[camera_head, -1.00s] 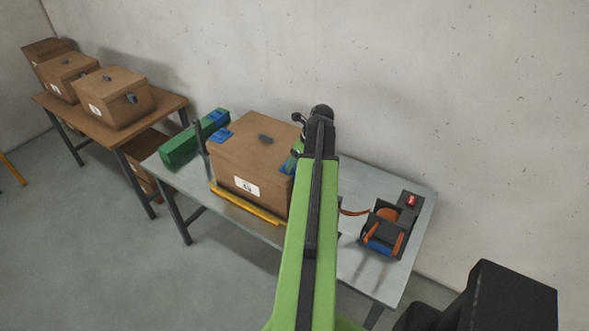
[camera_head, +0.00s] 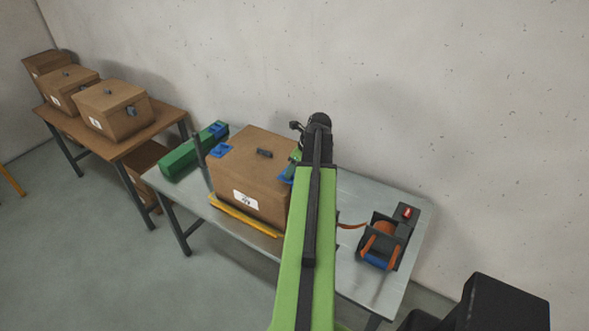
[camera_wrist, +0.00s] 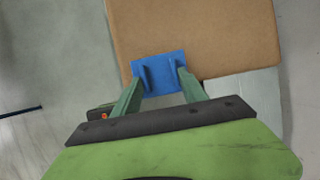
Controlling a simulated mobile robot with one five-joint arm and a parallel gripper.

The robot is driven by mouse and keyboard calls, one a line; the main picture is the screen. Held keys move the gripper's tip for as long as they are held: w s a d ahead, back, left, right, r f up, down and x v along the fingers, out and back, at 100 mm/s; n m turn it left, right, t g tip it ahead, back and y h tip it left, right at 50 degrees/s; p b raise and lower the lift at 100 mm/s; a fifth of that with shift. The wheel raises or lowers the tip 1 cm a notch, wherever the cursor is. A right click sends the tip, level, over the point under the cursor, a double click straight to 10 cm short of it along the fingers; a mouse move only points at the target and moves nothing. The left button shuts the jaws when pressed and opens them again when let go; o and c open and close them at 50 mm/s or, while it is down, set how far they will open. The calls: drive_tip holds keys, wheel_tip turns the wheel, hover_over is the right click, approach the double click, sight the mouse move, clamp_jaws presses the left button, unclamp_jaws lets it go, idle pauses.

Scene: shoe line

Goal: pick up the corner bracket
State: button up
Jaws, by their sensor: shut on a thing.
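A blue corner bracket (camera_wrist: 158,73) sits between the two green fingers of my gripper (camera_wrist: 161,76) in the wrist view, at the near edge of a brown carton (camera_wrist: 215,35). My gripper is shut on it. In the head view this bracket (camera_head: 287,176) is partly hidden by my arm, at the right top corner of the carton (camera_head: 245,170). I cannot tell whether it still touches the carton. Another blue bracket (camera_head: 221,151) lies on the carton's left top corner.
The grey table (camera_head: 350,285) also holds a green bar-shaped holder (camera_head: 185,158) with a blue piece, a dark upright post (camera_head: 200,160), a yellow strip (camera_head: 245,220) along the carton's front and a black strap dispenser (camera_head: 385,240). A brown table (camera_head: 150,140) with cartons stands left.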

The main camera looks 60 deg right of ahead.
drive_tip(key=s+d+r+p, duration=0.1)
drive_tip(key=s+r+p, duration=0.5)
drive_tip(key=s, duration=0.5)
drive_tip(key=shift+s+d+r, duration=0.3)
drive_tip(key=shift+r, duration=0.6)
